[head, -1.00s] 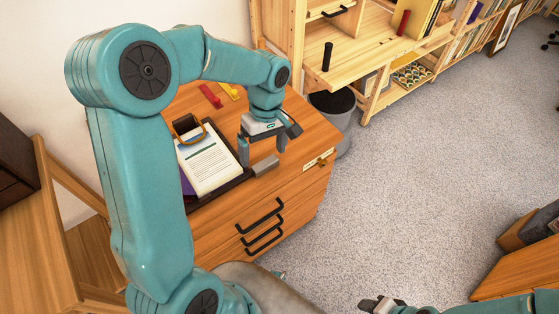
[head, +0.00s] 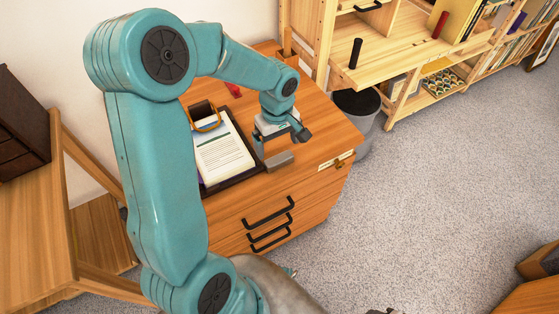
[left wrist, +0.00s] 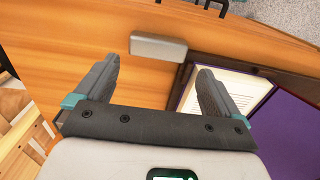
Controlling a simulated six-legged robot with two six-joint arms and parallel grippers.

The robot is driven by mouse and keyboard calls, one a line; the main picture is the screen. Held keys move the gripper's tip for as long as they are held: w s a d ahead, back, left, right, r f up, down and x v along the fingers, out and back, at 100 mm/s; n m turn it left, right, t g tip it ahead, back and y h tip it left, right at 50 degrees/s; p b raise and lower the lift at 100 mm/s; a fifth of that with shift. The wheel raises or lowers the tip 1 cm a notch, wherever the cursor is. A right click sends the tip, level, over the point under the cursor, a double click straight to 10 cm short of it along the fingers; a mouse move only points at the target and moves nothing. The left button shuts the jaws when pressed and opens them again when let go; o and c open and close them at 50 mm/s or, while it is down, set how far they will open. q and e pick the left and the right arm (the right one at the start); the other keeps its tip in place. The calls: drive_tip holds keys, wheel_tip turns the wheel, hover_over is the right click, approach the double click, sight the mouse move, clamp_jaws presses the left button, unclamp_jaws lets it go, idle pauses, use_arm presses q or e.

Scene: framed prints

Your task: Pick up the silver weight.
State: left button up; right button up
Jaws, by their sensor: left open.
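The silver weight is a small grey block (head: 280,160) lying on the wooden cabinet top, close to its front edge and just right of a dark tray. In the left wrist view the block (left wrist: 158,47) lies just beyond the fingertips, across the gap between them. My left gripper (head: 271,151) is above the cabinet top beside the block, pointing down. Its fingers (left wrist: 158,72) are apart with nothing between them. One finger is hard to make out in the head view. Only a scrap of my right gripper (head: 381,311) shows at the bottom edge, so its jaws are unclear.
The dark tray (head: 238,178) holds a printed sheet (head: 222,155) and a purple item. A tape-like roll (head: 205,118) stands at its back. A red object (head: 233,89) lies behind. Drawer handles (head: 270,208) front the cabinet; a bin (head: 357,105) stands right of it.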

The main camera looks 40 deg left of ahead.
sight(279, 158)
use_arm(q)
drive_tip(key=f, duration=0.6)
drive_tip(key=shift+w+d, duration=0.1)
drive_tip(key=shift+d, duration=0.1)
drive_tip(key=shift+r, duration=0.1)
drive_tip(key=c, duration=1)
drive_tip(key=shift+r, duration=0.1)
